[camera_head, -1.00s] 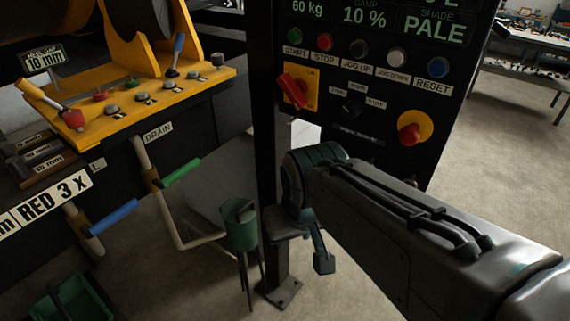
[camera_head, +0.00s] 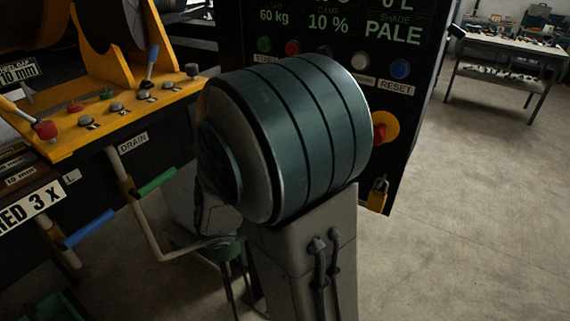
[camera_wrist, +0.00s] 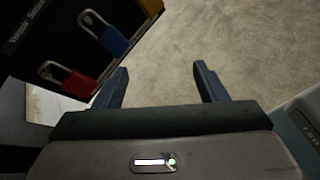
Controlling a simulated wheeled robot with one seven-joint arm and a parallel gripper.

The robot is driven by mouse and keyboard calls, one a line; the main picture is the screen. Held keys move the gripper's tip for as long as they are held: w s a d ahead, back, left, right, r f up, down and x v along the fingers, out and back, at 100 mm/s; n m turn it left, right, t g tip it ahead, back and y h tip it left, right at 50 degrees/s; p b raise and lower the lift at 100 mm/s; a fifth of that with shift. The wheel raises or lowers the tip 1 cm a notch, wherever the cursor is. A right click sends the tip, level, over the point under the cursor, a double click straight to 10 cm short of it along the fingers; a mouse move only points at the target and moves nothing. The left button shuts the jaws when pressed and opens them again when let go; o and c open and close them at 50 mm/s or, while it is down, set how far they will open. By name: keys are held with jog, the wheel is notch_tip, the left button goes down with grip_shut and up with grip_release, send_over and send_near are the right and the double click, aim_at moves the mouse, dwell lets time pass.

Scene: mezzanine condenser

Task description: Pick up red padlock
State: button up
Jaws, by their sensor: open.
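In the wrist view the red padlock (camera_wrist: 78,85), with a pale shackle, hangs at the lower edge of a dark panel, on the left. It is left of the left finger of my gripper (camera_wrist: 160,72). The gripper is open and empty, with bare floor showing between its fingers. In the head view my arm covers the red padlock, and I cannot make out the fingers there.
A blue padlock (camera_wrist: 112,41) hangs beside the red one. A yellow padlock (camera_head: 377,196) hangs at the control panel's (camera_head: 405,150) lower right corner. A yellow console (camera_head: 110,115) with levers stands left. Open floor (camera_head: 480,230) lies right.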

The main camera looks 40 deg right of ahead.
jog(key=w+f+n+t+h, duration=0.2)
jog(key=w+n+t+h, duration=0.2)
jog(key=w+n+t, duration=0.55)
jog(key=w+d+p, duration=0.1)
jog(key=w+d, duration=0.2)
jog(key=d, duration=0.3)
jog(key=w+d+n+g+p, duration=0.1)
jog(key=w+d+p, duration=0.1)
jog(key=w+d, duration=0.2)
jog(key=shift+d, duration=0.95)
jog(key=c, duration=1.2)
jog(key=shift+r, duration=0.15)
jog(key=b+v, duration=0.1)
jog(key=v, duration=0.5)
jog(key=r+b+v, duration=0.1)
jog(key=b+v, duration=0.1)
jog(key=v, duration=0.4)
jog(key=b+v, duration=0.2)
jog(key=v, duration=0.4)
jog(key=shift+r, duration=0.35)
